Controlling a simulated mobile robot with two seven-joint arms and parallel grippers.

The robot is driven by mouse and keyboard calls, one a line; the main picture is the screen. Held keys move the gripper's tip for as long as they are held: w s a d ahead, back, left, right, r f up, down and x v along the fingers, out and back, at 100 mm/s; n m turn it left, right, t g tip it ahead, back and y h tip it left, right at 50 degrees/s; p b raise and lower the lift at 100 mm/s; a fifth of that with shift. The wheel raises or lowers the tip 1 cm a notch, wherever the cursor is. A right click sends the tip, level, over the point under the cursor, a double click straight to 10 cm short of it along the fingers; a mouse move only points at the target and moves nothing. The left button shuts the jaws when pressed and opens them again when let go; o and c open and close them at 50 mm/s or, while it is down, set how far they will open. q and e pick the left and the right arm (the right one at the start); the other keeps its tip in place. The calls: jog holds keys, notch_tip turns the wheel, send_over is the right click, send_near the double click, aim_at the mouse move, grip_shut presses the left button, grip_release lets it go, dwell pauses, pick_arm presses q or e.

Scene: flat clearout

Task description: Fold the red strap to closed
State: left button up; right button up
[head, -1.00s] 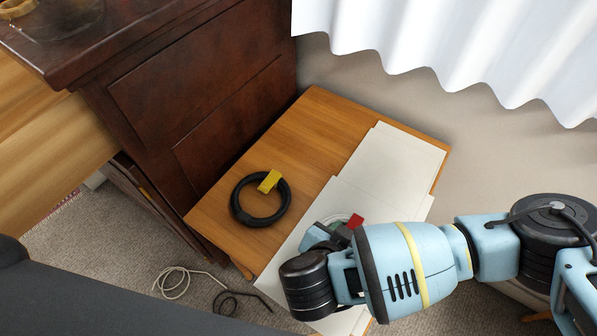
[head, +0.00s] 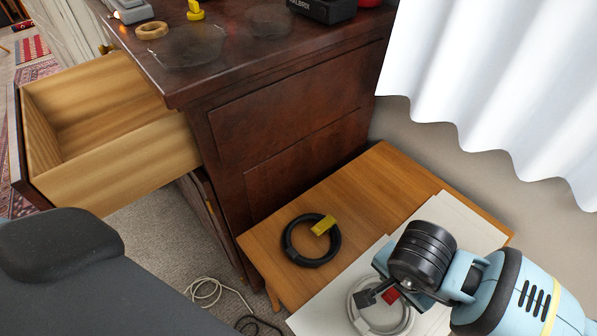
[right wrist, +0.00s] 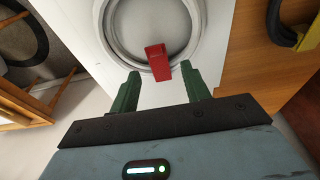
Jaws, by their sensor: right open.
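The red strap (head: 391,294) sits on a coiled pale cable (head: 408,322) lying on white boards on the wooden table. In the right wrist view the strap (right wrist: 158,62) crosses the near edge of the cable ring (right wrist: 104,30) and sticks out toward me. My right gripper (head: 368,298) is close beside the strap, partly hidden by its own wrist. In the right wrist view its green fingers (right wrist: 162,86) are apart, with the strap's free end just beyond the gap and nothing gripped. My left gripper is not in view.
A black coil (head: 290,240) with a yellow strap (head: 323,225) lies beside the boards (head: 458,215) on the low wooden table (head: 385,175). A dark cabinet (head: 290,120) with an open drawer (head: 110,180) stands left. A white curtain (head: 500,90) hangs right. Loose cables (head: 207,290) lie on the floor.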

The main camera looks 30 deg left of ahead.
jog(key=shift+w+d+r+g+y, duration=0.2)
jog(key=shift+w+r+g+y, duration=0.15)
jog(key=shift+g, duration=0.45)
notch_tip(320, 180, up, 8)
jog(key=s+a+r+m+g+y+p, duration=0.2)
jog(key=s+a+m+y, duration=0.15)
jog(key=a, duration=0.35)
jog(key=s+a+r+m+g+y+p, duration=0.1)
jog(key=s+a+m+g+y+p, duration=0.1)
jog(key=a+m+y+p, duration=0.3)
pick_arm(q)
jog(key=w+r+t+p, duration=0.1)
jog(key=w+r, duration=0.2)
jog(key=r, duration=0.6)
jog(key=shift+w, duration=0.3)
pick_arm(e)
jog(key=w+a+r+m+t+y, duration=0.2)
jog(key=a+r+m+y, duration=0.6)
jog(key=m, duration=0.4)
jog(key=shift+w+a+r+t, duration=0.35)
jog(key=shift+w+r, duration=0.35)
jog(key=shift+r, duration=0.2)
